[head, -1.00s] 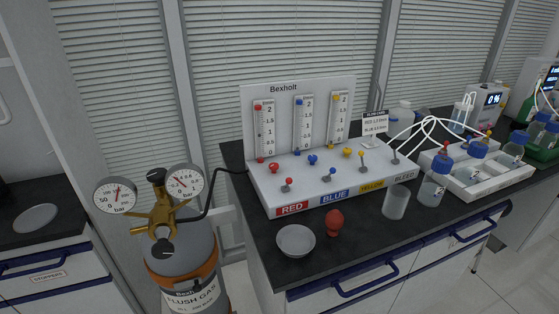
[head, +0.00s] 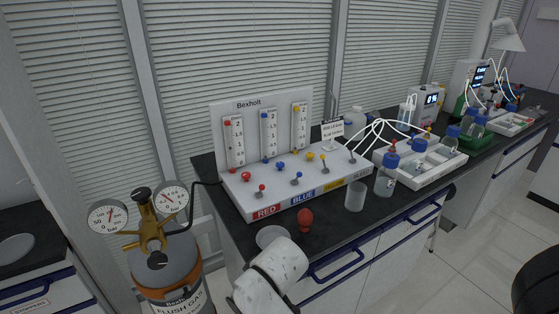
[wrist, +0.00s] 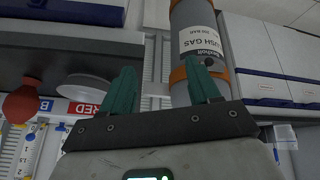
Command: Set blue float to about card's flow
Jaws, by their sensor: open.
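The white Bexholt flow panel (head: 222,112) stands on the dark bench in the head view. Its blue tube (head: 268,135) is the middle of three upright scales; a blue spot shows near its top and another at its foot, and I cannot tell the float's height. A blue knob (head: 280,166) and a blue-tipped lever (head: 297,178) sit on the base above the BLUE label (head: 303,196). The small flow card (head: 332,130) stands at the right; its figures are too small to read surely. My gripper (wrist: 163,84) is open and empty in the wrist view, away from the panel.
A red bulb (head: 305,220), a pale dish (head: 272,235) and a clear beaker (head: 355,197) stand at the bench's front. A flush gas cylinder (head: 170,265) with two gauges is left of the bench. Bottles in a white tray (head: 440,172) and white tubes are at the right.

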